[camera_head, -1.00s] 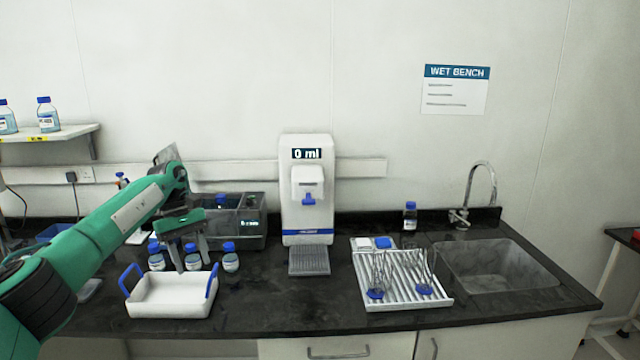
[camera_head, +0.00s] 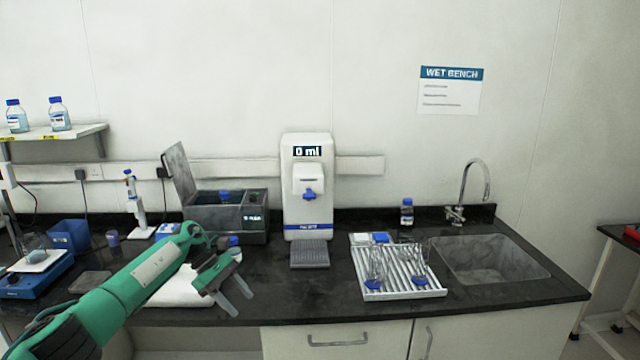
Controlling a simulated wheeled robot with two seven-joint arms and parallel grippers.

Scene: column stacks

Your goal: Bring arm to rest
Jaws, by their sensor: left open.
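My left arm (camera_head: 140,282) is green and comes in from the lower left. Its gripper (camera_head: 239,303) is open and empty, with the fingers pointing down and to the right near the front edge of the bench. It shows in front of the white tray (camera_head: 178,292), which it and the arm partly cover. Blue-capped bottles behind the arm are mostly hidden; one blue cap (camera_head: 234,241) shows beside the gripper. My right gripper is not in view.
A white dispenser (camera_head: 308,215) reading 0 ml stands mid-bench. A grey open-lidded bath (camera_head: 228,222) is left of it. A ribbed rack (camera_head: 400,287) with glassware and a sink (camera_head: 490,260) are at the right. Bare black bench (camera_head: 310,290) lies in the middle front.

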